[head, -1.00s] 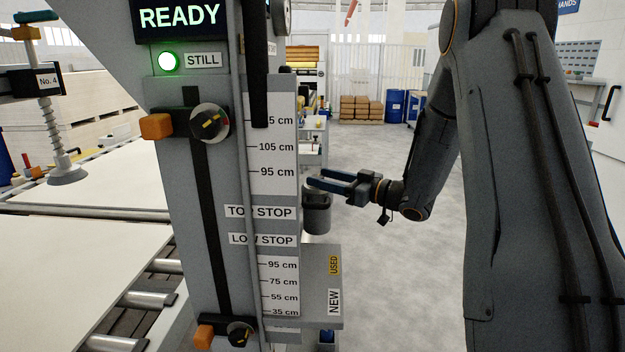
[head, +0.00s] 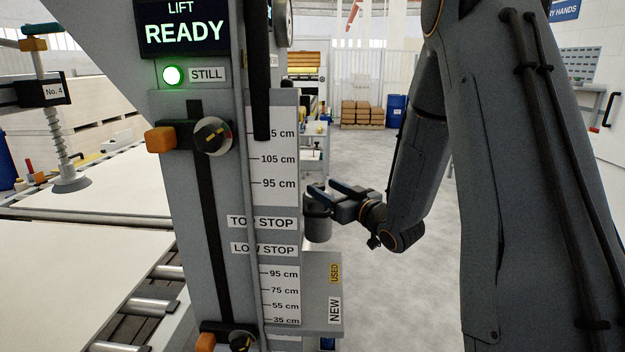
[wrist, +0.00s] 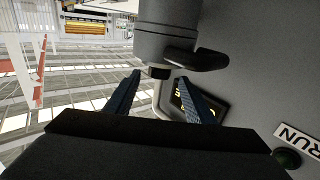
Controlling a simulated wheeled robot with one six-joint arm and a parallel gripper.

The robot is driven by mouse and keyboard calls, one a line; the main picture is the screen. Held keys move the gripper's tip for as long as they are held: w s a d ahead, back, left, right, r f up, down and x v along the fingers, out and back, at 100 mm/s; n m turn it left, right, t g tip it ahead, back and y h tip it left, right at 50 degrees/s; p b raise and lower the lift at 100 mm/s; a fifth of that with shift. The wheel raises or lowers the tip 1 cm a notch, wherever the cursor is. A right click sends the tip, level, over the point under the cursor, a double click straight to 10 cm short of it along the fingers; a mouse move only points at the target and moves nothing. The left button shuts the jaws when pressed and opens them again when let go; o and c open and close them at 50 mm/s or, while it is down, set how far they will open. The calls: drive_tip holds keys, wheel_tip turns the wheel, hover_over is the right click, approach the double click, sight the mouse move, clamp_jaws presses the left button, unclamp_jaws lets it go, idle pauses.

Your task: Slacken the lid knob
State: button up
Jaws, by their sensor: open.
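A grey cylindrical canister (head: 317,226) is mounted on the right side of the lift column, with a darker lid at its top. In the wrist view the canister (wrist: 168,12) hangs from the top edge, with its lid band (wrist: 165,45), a dark side lever (wrist: 208,60) and a small dark knob (wrist: 160,73) at its end. My gripper (head: 326,190) is open, just above the canister's top in the head view. In the wrist view its blue fingers (wrist: 159,78) stand apart, one on either side of the small knob. Contact cannot be told.
The lift column carries a lit READY screen (head: 184,28), a round upper knob (head: 213,136) and a lower knob (head: 241,341). A ledge (head: 322,290) juts out below the canister. In the wrist view a dark panel (wrist: 199,102) lies behind the right finger. Floor to the right is clear.

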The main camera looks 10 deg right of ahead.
drive_tip(key=shift+w+a, duration=0.1)
drive_tip(key=shift+w, duration=0.25)
drive_tip(key=p+x, duration=0.2)
drive_tip(key=x, duration=0.5)
drive_tip(key=shift+f, duration=0.1)
drive_tip(key=c, duration=1.1)
